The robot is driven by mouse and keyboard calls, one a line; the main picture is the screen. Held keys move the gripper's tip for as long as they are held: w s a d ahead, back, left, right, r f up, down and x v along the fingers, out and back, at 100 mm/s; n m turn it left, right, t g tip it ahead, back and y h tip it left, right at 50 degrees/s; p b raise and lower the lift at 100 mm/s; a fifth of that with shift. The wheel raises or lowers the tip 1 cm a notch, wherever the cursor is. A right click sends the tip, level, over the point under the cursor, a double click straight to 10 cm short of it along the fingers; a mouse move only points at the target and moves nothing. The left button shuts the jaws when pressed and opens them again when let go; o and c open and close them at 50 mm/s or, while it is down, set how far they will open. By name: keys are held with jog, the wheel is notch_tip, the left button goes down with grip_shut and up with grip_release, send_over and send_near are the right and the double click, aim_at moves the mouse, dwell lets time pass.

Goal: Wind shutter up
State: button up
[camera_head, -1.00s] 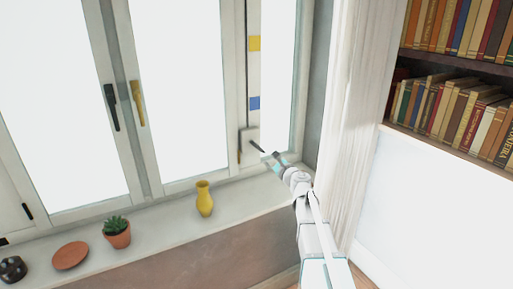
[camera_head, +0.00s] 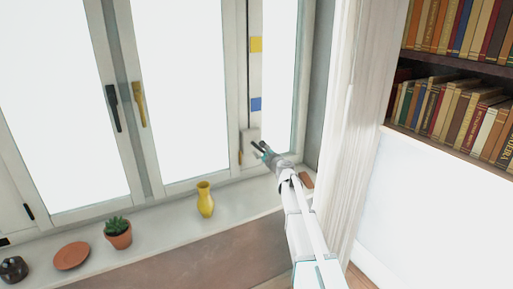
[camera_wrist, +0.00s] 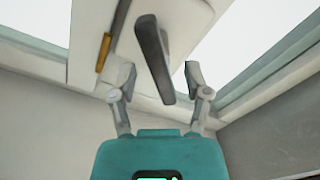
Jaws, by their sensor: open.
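The shutter winder is a pale box (camera_head: 249,137) low on the window post at the right. A dark handle (camera_wrist: 153,55) sticks out from its pale plate (camera_wrist: 88,30) in the wrist view. My gripper (camera_head: 260,150) is at the winder in the head view. In the wrist view my gripper (camera_wrist: 158,82) is open, with one finger on each side of the dark handle's lower end. Gaps show between the handle and both fingers. A strip above the winder carries a yellow mark (camera_head: 256,44) and a blue mark (camera_head: 256,104). A brass-coloured piece (camera_wrist: 103,52) sits left of the handle.
A yellow vase (camera_head: 205,199), a potted succulent (camera_head: 117,232), a terracotta plate (camera_head: 72,256) and a dark round object (camera_head: 13,270) stand on the sill. A reddish-brown object (camera_head: 307,180) lies by my arm. A pale curtain (camera_head: 350,120) and bookshelf (camera_head: 455,80) are right.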

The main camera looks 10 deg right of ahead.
jog(key=shift+x, duration=1.95)
grip_shut()
